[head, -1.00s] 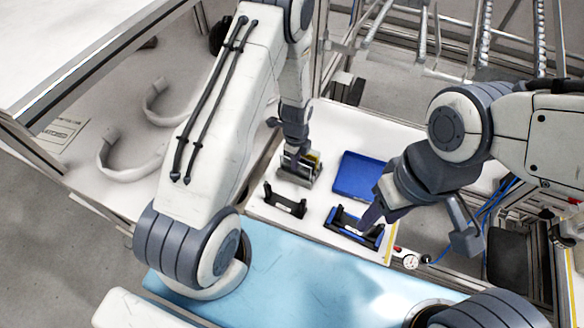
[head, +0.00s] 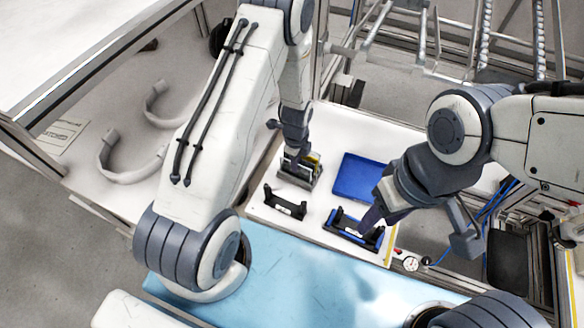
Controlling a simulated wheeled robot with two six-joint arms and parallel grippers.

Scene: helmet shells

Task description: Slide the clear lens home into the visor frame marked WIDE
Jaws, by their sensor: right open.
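Two dark visor frames lie on the white bench: a plain black one (head: 285,203) and a black one with blue parts (head: 341,227) to its right. Each has a small pale label, too small to read, so I cannot tell which is marked WIDE. A small grey rack (head: 297,181) behind them holds upright plates, one yellowish. I cannot pick out the clear lens. My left gripper (head: 295,158) points down at the rack; its fingertips are hard to make out among the plates. My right gripper (head: 419,228) is open, one finger over the blue-trimmed frame's right part.
A blue tray (head: 358,177) lies behind the blue-trimmed frame. A round dial gauge (head: 411,264) sits at the bench's front right. A light blue mat (head: 300,275) in front is largely clear. White curved parts (head: 125,172) lie on the left table. Metal framing stands behind.

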